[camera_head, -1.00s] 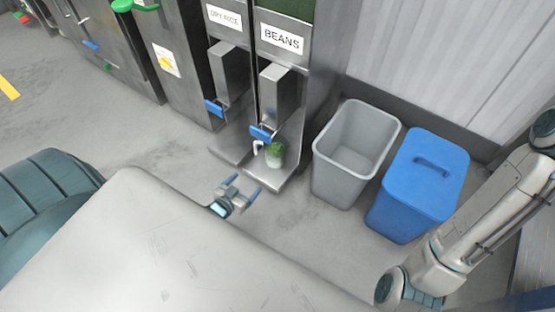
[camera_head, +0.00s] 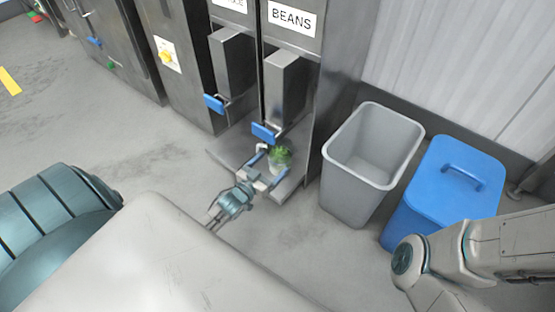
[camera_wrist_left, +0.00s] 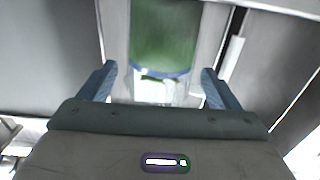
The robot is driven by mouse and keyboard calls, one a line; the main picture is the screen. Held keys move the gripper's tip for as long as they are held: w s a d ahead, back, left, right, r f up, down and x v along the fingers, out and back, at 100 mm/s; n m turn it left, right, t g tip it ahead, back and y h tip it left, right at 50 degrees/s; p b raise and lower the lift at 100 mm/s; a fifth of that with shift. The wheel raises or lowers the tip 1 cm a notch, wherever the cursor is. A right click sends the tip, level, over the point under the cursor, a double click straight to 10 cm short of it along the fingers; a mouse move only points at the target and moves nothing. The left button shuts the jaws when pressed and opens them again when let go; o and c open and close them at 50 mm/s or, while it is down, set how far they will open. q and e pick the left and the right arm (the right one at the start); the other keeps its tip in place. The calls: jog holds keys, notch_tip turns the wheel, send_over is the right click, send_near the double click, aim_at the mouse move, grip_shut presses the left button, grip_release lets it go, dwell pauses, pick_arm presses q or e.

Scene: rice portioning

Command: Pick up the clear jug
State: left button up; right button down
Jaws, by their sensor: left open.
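The clear jug (camera_head: 279,162) stands on the metal ledge under the beans dispenser, with green contents in it. It also shows in the left wrist view (camera_wrist_left: 163,50), straight ahead, with green above and a clear lower part. My left gripper (camera_head: 269,167) is open, with its blue fingers at the near side of the jug. In the left wrist view its fingers (camera_wrist_left: 160,82) stand apart to the left and right of the jug. I cannot tell whether either finger touches it. My right gripper is out of view; only part of that arm shows.
The beans dispenser (camera_head: 292,60) rises behind the jug, with a blue lever (camera_head: 264,132) just above it. Another dispenser (camera_head: 233,62) stands to its left. An open grey bin (camera_head: 345,187) and a blue lidded bin (camera_head: 432,197) stand to the right.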

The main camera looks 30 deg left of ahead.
aim_at(273, 164)
pick_arm(q)
jog(key=w+b, duration=0.2)
jog(key=w, duration=0.2)
jog(key=shift+w+d+f+b, duration=0.1)
jog(key=shift+w+f+b, duration=0.05)
jog(key=shift+f+b, duration=0.2)
jog(key=shift+w+r, duration=0.2)
jog(key=shift+w, duration=0.1)
jog(key=shift+c, duration=0.2)
jog(key=c, duration=1)
jog(key=shift+r, duration=0.1)
